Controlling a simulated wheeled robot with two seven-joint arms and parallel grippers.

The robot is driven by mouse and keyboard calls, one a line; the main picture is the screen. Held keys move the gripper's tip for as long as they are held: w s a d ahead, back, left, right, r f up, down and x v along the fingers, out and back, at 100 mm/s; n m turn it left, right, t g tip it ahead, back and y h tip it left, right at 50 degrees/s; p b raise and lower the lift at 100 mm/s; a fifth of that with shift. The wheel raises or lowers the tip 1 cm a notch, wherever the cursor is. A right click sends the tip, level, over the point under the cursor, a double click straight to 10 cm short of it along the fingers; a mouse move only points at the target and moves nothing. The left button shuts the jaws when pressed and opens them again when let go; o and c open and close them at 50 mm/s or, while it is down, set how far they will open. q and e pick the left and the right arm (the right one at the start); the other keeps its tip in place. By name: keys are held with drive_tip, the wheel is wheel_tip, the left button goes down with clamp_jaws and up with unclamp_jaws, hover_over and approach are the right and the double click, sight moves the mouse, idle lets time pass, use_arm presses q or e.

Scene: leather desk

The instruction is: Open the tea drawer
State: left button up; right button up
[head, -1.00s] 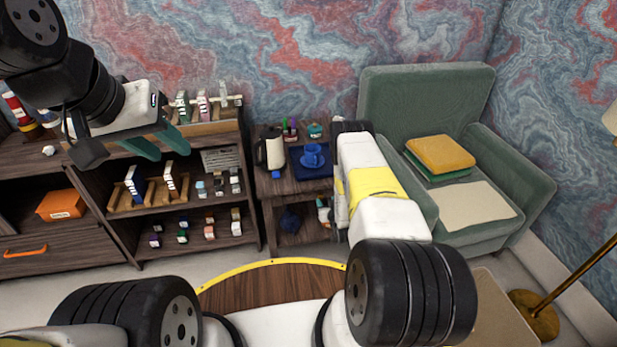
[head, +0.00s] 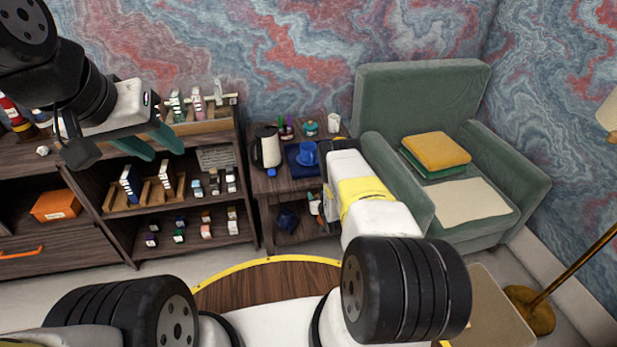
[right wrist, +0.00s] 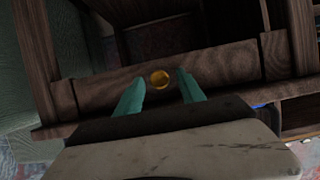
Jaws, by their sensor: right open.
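The wooden side table (head: 262,185) stands between the shelf unit and the armchair. In the right wrist view its drawer front (right wrist: 215,66) fills the middle and carries a round brass knob (right wrist: 160,79). The drawer looks shut. My right gripper (right wrist: 160,77) is open, with one teal finger on each side of the knob; I cannot tell whether either touches it. In the head view my right forearm hides most of that gripper and the drawer's right part. My left gripper (head: 150,143) is open and empty in front of the shelf unit, away from the table.
On the table top are a kettle (head: 266,147), a blue cup (head: 307,153) on a blue tray (head: 296,171), a teal pot (head: 311,128) and a white cup (head: 334,122). A blue teapot (head: 287,219) sits on the lower shelf. The green armchair (head: 515,180) stands close on the right.

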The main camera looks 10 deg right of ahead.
clamp_jaws()
idle(1.3)
